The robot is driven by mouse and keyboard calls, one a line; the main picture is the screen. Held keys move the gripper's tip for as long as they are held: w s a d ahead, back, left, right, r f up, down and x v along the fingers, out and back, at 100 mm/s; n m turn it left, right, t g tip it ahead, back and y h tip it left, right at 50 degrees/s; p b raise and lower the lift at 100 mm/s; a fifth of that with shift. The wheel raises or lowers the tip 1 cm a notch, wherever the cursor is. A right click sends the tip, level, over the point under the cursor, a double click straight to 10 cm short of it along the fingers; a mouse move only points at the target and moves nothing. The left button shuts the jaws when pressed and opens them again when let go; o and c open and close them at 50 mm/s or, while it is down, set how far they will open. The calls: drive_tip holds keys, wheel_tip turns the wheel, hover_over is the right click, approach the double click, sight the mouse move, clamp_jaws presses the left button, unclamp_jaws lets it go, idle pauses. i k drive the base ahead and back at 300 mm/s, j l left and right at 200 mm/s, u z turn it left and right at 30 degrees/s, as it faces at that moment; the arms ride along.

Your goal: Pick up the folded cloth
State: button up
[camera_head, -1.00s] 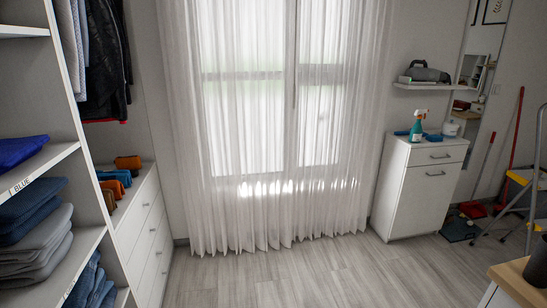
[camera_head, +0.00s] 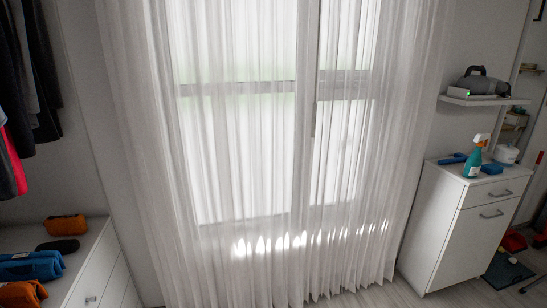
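Several folded or rolled cloth-like items lie on the white drawer unit (camera_head: 88,262) at the lower left. They include an orange one (camera_head: 65,227), a dark flat one (camera_head: 58,245), a blue one (camera_head: 30,267) and a brown one (camera_head: 22,293) cut by the frame edge. I cannot tell which of them, if any, is the task's folded cloth. My gripper is not in view.
A white cabinet (camera_head: 455,235) stands at the right with a teal spray bottle (camera_head: 473,160), a blue block (camera_head: 492,169) and a blue brush-like item (camera_head: 453,159) on top. A sheer curtain (camera_head: 255,160) hangs between. Dark clothes (camera_head: 25,80) hang at the upper left.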

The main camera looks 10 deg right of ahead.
sight(491, 169)
drive_tip(key=i+z, duration=0.25)
drive_tip(key=i, duration=0.25)
drive_tip(key=i+j+z, duration=0.25)
drive_tip(key=i, duration=0.25)
drive_tip(key=i+j+z, duration=0.2)
drive_tip(key=i, duration=0.25)
drive_tip(key=i+z, duration=0.2)
drive_tip(key=z, duration=0.15)
drive_tip(key=i+z, duration=0.2)
drive_tip(key=z, duration=0.15)
drive_tip(key=i+z, duration=0.35)
drive_tip(key=i+l, duration=0.45)
drive_tip(key=k+l+z, duration=0.05)
drive_tip(key=l, duration=0.05)
